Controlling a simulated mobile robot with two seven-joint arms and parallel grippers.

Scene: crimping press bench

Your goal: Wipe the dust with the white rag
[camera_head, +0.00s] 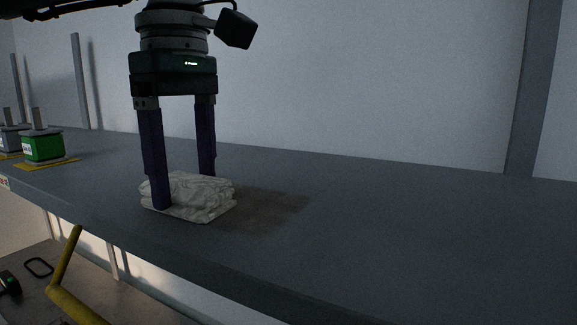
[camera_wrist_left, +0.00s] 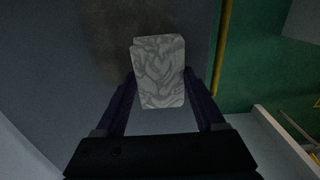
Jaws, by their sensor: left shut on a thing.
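The white rag (camera_head: 205,197) is a folded, crumpled pad on the grey bench top (camera_head: 400,215). My left gripper (camera_head: 184,192) points straight down and is shut on the rag, with a finger on either side. The rag also shows between the fingers in the left wrist view (camera_wrist_left: 159,72). A brown dust patch (camera_head: 268,207) lies on the bench just right of the rag and touches its edge in the picture. The dust also shows as a dark area in the left wrist view (camera_wrist_left: 115,30). Part of the patch may be hidden under the rag. My right gripper is not in view.
A green block-like unit (camera_head: 43,147) on a yellow-marked base stands at the far left, with a grey one (camera_head: 12,138) beside it. A yellow rail (camera_head: 68,290) is below the bench's front edge. The bench right of the dust is clear.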

